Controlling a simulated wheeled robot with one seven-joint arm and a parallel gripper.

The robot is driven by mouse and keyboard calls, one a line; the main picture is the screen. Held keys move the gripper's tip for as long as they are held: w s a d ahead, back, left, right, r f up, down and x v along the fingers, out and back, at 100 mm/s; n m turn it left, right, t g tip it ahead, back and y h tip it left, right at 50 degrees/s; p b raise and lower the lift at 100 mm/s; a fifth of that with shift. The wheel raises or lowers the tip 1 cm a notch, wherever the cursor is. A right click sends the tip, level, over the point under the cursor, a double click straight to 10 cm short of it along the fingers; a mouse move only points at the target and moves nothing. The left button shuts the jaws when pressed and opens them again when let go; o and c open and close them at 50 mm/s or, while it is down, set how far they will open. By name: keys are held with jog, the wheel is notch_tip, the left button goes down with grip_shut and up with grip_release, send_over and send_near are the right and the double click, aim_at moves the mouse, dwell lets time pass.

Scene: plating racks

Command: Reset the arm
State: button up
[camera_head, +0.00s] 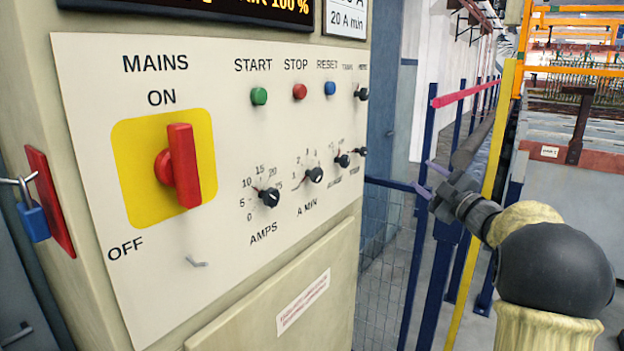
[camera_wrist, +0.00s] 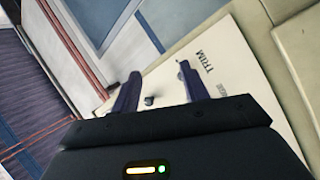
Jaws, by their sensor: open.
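My gripper (camera_head: 424,178) is in the head view at the right of the control cabinet, held in the air apart from the panel. Its two thin purple fingers are spread and empty. In the wrist view my gripper (camera_wrist: 158,88) also shows open, with the panel's edge, a small black knob (camera_wrist: 149,100) and the word TRIM beyond the fingers. My arm reaches in from the lower right of the head view. The cabinet's panel (camera_head: 95,100) carries a red mains switch (camera_head: 180,165) with its handle upright, towards ON.
Green start (camera_head: 259,96), red stop (camera_head: 299,91) and blue reset (camera_head: 330,88) buttons sit above several black knobs. A blue padlock (camera_head: 33,220) hangs at the cabinet's left. Blue posts (camera_head: 415,200), a yellow post (camera_head: 490,180) and a tank (camera_head: 575,190) stand at the right.

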jog(key=s+a+f+m+g+h, duration=0.3)
jog(key=s+f+m+g+h, duration=0.25)
jog(key=f, duration=0.45)
jog(key=s+a+f+m+g+h, duration=0.2)
jog(key=s+f+m+h, duration=0.35)
jog(key=f+m, duration=0.35)
jog(key=s+a+f+m+g+y, duration=0.1)
jog(key=s+a+f+g, duration=0.25)
jog(key=s, duration=0.45)
jog(key=s+a+f+m+g, duration=0.1)
jog(key=s+a+f+g, duration=0.1)
jog(key=s+f, duration=0.4)
jog(key=s+a+f+m+g+y, duration=0.1)
jog(key=s+a+f+g, duration=0.15)
jog(key=s, duration=0.65)
jog(key=w+p+v, duration=0.2)
jog(key=p+v, duration=1)
jog(key=p, duration=0.1)
jog(key=shift+w+r, duration=0.3)
jog(key=shift+w, duration=0.1)
jog(key=shift+w+d+n, duration=0.1)
jog(key=shift+d+n, duration=0.05)
jog(key=shift+n, duration=0.1)
jog(key=shift+c, duration=1)
jog(key=shift+a, duration=0.2)
